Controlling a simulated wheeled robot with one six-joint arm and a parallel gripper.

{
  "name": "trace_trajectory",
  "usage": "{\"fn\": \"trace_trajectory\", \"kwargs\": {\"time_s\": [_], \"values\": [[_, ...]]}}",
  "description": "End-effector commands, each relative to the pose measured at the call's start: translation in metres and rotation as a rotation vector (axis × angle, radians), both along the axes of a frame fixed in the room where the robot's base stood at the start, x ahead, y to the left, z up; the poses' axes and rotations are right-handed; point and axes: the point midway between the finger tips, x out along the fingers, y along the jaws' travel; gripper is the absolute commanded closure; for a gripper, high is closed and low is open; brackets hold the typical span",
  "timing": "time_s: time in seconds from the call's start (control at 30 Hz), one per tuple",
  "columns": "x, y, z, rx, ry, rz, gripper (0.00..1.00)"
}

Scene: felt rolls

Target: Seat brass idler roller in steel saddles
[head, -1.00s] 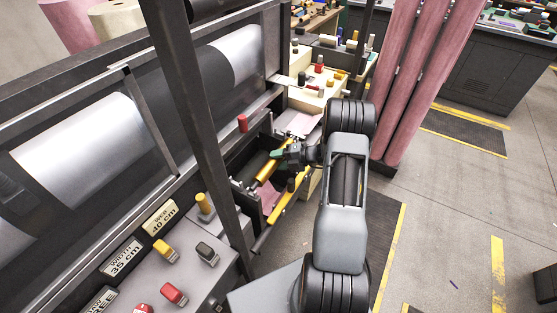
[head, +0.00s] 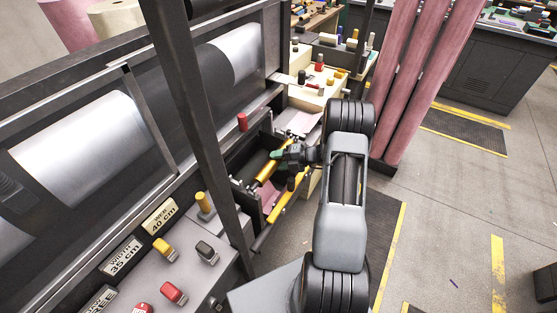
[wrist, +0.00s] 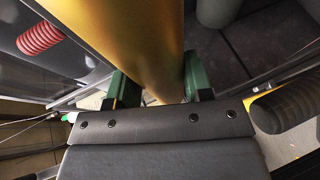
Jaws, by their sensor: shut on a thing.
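The brass idler roller (head: 266,173) is a gold cylinder lying aslant inside the dark open bay of the machine in the head view. My gripper (head: 279,154), with green finger pads, is shut on it. In the wrist view the roller (wrist: 130,35) runs large from the top edge down between the two green pads of my gripper (wrist: 160,88). The steel saddles cannot be made out clearly. Small metal parts show near the roller's lower end, but whether the roller touches them or rests in them I cannot tell. My arm hides part of the bay's right side.
A yellow bar (head: 288,206) runs along the bay's front edge, with pink felt (head: 269,198) behind it. A dark upright post (head: 195,110) stands left of the bay. A control panel (head: 180,255) with knobs is at lower left. Tall pink rolls (head: 415,80) stand behind my arm.

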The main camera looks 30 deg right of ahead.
Motion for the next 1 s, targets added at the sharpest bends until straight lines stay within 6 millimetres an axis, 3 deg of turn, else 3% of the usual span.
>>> {"fn": "trace_trajectory", "kwargs": {"time_s": [0.77, 0.8, 1.0], "values": [[0.0006, -0.0003, 0.0002, 0.001, -0.003, -0.001, 0.87], [0.0006, -0.0003, 0.0002, 0.001, -0.003, -0.001, 0.51], [0.0003, -0.0002, -0.0005, 0.001, -0.002, 0.000, 0.31]]}}
